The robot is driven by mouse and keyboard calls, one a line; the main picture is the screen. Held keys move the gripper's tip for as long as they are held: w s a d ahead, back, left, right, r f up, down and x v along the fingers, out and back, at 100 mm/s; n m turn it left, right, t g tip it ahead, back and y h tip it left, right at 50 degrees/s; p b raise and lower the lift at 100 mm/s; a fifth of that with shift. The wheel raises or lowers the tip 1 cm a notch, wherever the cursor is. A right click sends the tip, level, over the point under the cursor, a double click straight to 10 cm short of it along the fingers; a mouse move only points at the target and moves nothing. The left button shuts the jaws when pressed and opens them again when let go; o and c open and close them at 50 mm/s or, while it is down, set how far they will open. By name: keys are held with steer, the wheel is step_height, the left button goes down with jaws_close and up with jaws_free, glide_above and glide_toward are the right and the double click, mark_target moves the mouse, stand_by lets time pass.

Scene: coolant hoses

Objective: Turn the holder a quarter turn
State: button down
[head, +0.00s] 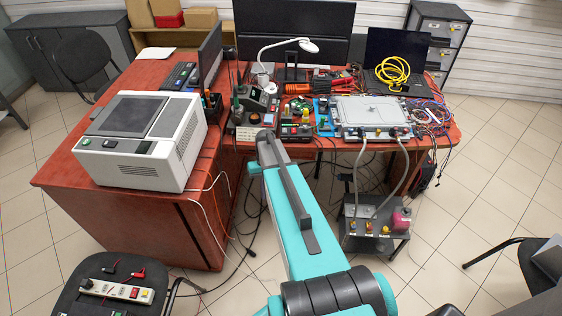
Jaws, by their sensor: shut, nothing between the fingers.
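A small blue fixture (322,117) stands on the red desk, left of a silver flat-lidded unit (372,113). It has green and yellow parts on it and may be the holder; its angle is too small to read. Two grey hoses (405,168) hang from the front of the silver unit down to a grey pump cart (376,222) on the floor. My teal arm reaches from the bottom of the head view towards the desk's front edge. My gripper cannot be made out past the arm's far end.
A white boxy machine (146,138) fills the desk's left wing. Tools and electronics crowd the desk left of the blue fixture. Chairs stand at lower left and right; tiled floor is free right of the cart.

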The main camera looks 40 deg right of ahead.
steer(key=s+a+f+n+g+b, duration=0.1)
steer(key=s+a+f, duration=0.45)
steer(key=a, duration=0.25)
steer(key=s+a+f+n+g+b, duration=0.1)
steer(key=s+a+f+b, duration=0.1)
steer(key=s+a+f, duration=0.4)
steer(key=s+a+f+n+h+b, duration=0.1)
steer(key=s+a, duration=0.3)
steer(key=s, duration=0.4)
steer(key=s+a+f+n+g+h+b, duration=0.1)
steer(key=s+a+f, duration=0.3)
steer(key=s, duration=0.5)
steer(key=shift+a+g, duration=0.3)
steer(key=shift+a, duration=0.5)
